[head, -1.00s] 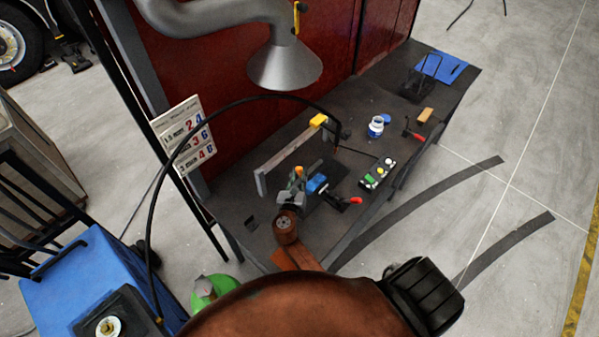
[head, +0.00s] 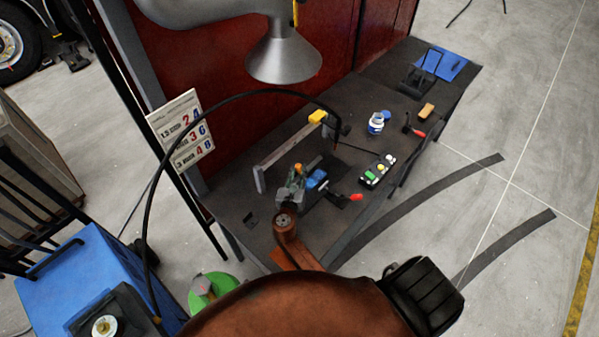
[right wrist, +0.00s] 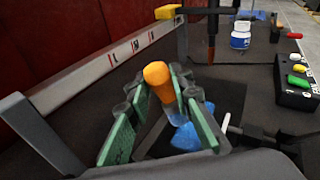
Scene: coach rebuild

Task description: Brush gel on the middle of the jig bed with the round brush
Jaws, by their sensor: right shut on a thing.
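My right gripper (head: 296,183) is over the near part of the bench. Its green-padded fingers (right wrist: 160,115) are shut on an orange-ended handle (right wrist: 157,74), which looks like the round brush; its orange end also shows in the head view (head: 298,168). The bristles are hidden. A dark flat plate, apparently the jig bed (right wrist: 228,98), lies beyond the fingers. A blue block (head: 317,179) is close to the gripper, by a red-handled clamp (head: 355,197). A white and blue jar (head: 376,124), apparently the gel, stands farther along the bench. My left gripper is not in view.
A pale upright bar (head: 285,157) runs behind the gripper, with a yellow block (head: 317,116) at its far end. A button box (head: 377,170) is to the right. A grey extraction hood (head: 284,60) hangs above. A black cable arches over the bench.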

